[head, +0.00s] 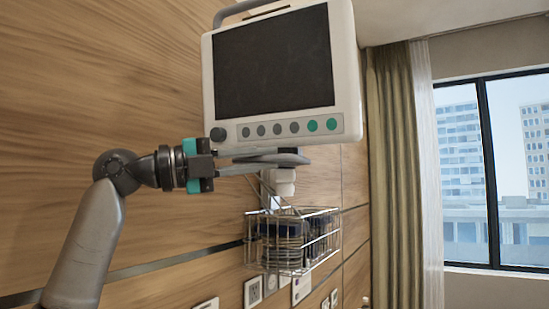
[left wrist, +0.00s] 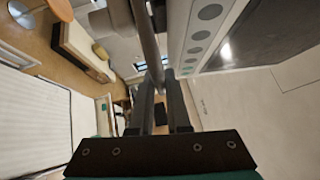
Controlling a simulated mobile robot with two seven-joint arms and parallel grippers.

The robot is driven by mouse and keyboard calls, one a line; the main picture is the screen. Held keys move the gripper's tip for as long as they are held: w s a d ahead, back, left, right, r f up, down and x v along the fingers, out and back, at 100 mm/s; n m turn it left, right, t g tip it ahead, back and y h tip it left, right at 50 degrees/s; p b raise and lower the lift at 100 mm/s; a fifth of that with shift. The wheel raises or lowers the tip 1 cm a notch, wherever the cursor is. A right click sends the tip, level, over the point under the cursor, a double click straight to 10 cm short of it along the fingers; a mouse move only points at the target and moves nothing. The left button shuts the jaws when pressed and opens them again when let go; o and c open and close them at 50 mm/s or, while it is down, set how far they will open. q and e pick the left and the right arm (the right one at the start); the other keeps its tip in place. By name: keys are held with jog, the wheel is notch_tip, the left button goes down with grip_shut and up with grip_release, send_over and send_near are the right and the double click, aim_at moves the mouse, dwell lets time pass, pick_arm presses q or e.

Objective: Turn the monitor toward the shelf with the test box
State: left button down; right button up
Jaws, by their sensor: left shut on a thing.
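The monitor (head: 274,65) is a white box with a dark screen, a knob and a row of grey and green buttons. It hangs on the wood-panelled wall, its screen facing my head camera. Its button edge also shows in the left wrist view (left wrist: 195,52). My left gripper (head: 252,164) is just below the monitor's lower left edge, its fingers shut on a grey handle bar (left wrist: 147,38) under the monitor. The exact contact is partly hidden in the head view. I cannot make out the shelf or the test box in either view. My right gripper is not in view.
A wire basket (head: 292,242) with dark coiled items hangs below the monitor. Wall sockets (head: 253,291) are lower down. A curtain (head: 398,170) and window (head: 490,180) are to the right. The left wrist view shows furniture (left wrist: 85,50) and floor far off.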

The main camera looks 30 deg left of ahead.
pick_arm(q)
jog(key=shift+a, duration=0.1)
dwell(0.3)
jog(key=c, duration=0.9)
grip_release()
jog(key=b+v, duration=0.2)
jog(key=v, duration=0.5)
jog(key=shift+s+a+b, duration=0.15)
jog(key=shift+a+b, duration=0.1)
jog(key=shift+b, duration=0.1)
jog(key=shift+f, duration=0.15)
